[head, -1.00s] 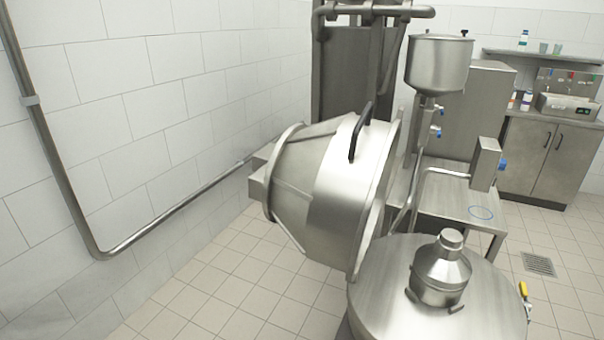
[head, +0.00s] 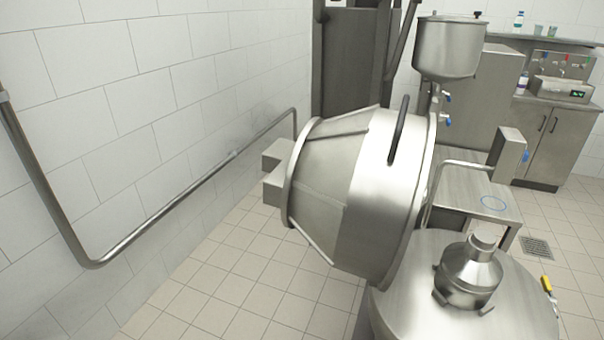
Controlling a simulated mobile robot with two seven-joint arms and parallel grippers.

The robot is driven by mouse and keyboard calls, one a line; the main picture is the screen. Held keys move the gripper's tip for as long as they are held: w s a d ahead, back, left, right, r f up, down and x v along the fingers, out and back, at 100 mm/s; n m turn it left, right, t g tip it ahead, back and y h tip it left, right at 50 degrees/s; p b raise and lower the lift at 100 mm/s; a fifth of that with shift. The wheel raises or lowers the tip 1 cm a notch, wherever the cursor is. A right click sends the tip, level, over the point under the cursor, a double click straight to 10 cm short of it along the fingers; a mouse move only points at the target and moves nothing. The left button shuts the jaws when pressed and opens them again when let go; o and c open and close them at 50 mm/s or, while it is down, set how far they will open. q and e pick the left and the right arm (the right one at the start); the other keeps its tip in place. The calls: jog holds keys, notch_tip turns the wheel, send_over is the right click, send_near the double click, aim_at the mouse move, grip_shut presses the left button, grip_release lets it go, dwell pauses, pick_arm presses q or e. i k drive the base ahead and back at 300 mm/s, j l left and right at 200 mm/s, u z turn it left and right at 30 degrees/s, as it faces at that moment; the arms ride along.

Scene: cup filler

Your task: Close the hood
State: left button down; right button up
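The hood (head: 375,195) is a large steel cone-shaped cover in the middle of the head view. It stands tilted open on its side, with its wide rim facing right and its narrow end toward the left wall. A black curved handle (head: 397,130) is fixed on its upper side. Its inside is hidden from here. To its lower right is a round steel vessel top (head: 405,300) with a small domed fitting (head: 468,270) on it. Neither of my grippers is in view.
A steel funnel (head: 447,50) and a work table (head: 480,200) stand behind the hood. A cabinet (head: 550,145) with a device on top is at the far right. A pipe rail (head: 180,215) runs along the left wall. The tiled floor (head: 220,285) left of the hood is clear.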

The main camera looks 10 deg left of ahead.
aim_at(353, 184)
jog(key=i+j+z, duration=0.1)
jog(key=j+z, duration=0.5)
jog(key=j, duration=0.15)
jog(key=j+z, duration=0.25)
jog(key=j, duration=0.3)
jog(key=j+z, duration=0.25)
jog(key=j, duration=0.3)
